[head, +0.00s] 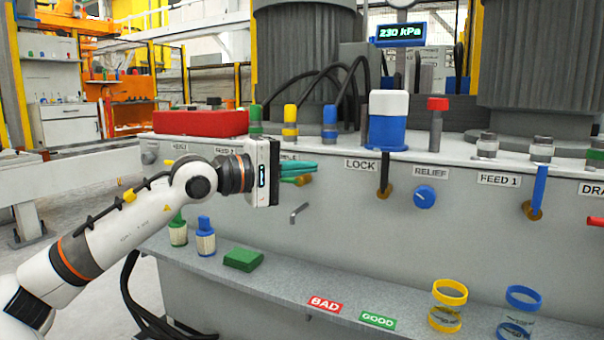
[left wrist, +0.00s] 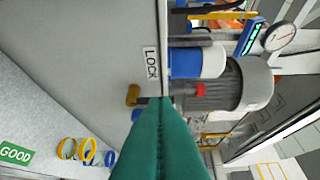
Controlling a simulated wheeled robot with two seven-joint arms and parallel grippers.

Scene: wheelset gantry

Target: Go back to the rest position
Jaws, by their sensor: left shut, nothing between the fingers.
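My left gripper (head: 300,170) is shut with teal fingers pressed together and nothing between them. It is held in the air in front of the grey panel (head: 330,215), left of the LOCK label (head: 360,164). In the left wrist view the shut fingers (left wrist: 160,105) point towards the LOCK label (left wrist: 151,64) and the brass fitting (left wrist: 132,95) near it. The fingers partly hide what lies behind them on the panel. My right gripper does not show in either view.
A shelf below holds a green block (head: 243,260), two small bottles (head: 205,236), BAD (head: 325,304) and GOOD (head: 377,320) labels and yellow (head: 449,291) and blue rings (head: 523,298). A bent metal hook (head: 299,213), the lock handle (head: 384,178) and a blue lever (head: 539,188) stick out from the panel.

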